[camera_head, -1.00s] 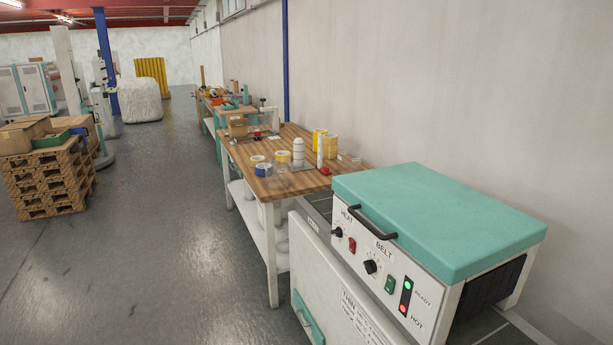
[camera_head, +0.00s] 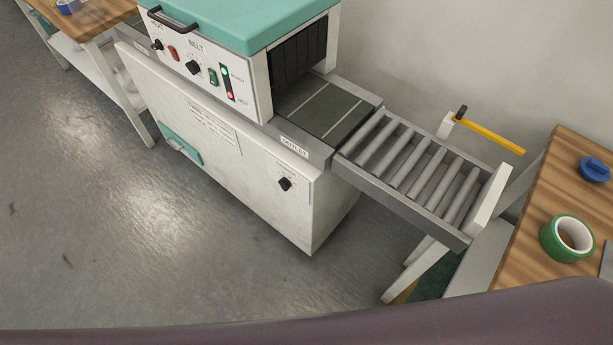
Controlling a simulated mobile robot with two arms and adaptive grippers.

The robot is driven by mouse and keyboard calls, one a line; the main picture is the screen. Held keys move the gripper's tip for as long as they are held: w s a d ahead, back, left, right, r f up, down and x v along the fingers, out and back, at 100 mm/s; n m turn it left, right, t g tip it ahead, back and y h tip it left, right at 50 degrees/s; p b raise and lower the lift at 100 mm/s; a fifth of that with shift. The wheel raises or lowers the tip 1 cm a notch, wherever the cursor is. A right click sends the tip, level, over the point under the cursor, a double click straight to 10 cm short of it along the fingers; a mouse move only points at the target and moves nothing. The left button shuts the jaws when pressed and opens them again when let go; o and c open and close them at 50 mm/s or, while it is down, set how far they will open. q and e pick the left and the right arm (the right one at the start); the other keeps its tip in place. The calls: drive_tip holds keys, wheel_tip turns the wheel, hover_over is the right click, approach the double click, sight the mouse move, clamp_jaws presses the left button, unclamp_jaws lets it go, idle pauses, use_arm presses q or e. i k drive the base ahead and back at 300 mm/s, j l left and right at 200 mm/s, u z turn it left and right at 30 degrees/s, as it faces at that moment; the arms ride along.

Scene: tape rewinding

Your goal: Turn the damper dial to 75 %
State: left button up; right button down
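A single black dial (camera_head: 285,184) sits on the white front of the machine's lower cabinet, near its right corner. Small print surrounds it, too small to read, so I cannot tell its setting or confirm that it is the damper dial. Two more black knobs are on the upper panel: one at the far left (camera_head: 157,45) and one under the word BELT (camera_head: 193,68). Neither of my grippers is in view.
The shrink machine (camera_head: 255,20) has a teal hood and an outlet belt. A roller conveyor (camera_head: 410,165) with a yellow-handled lever (camera_head: 490,136) extends right. A wooden table (camera_head: 535,215) holds green tape (camera_head: 567,238). The floor (camera_head: 130,240) before the cabinet is clear.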

sight(285, 183)
drive_tip(key=i+j+z, duration=0.1)
drive_tip(key=j, duration=0.25)
drive_tip(key=i+j, duration=0.25)
drive_tip(key=i+j+z, duration=0.15)
drive_tip(key=j, duration=0.3)
drive_tip(key=i+j+z, duration=0.1)
drive_tip(key=j, duration=0.25)
drive_tip(key=i+j, duration=0.25)
drive_tip(key=j, duration=0.15)
drive_tip(key=l+z, duration=0.05)
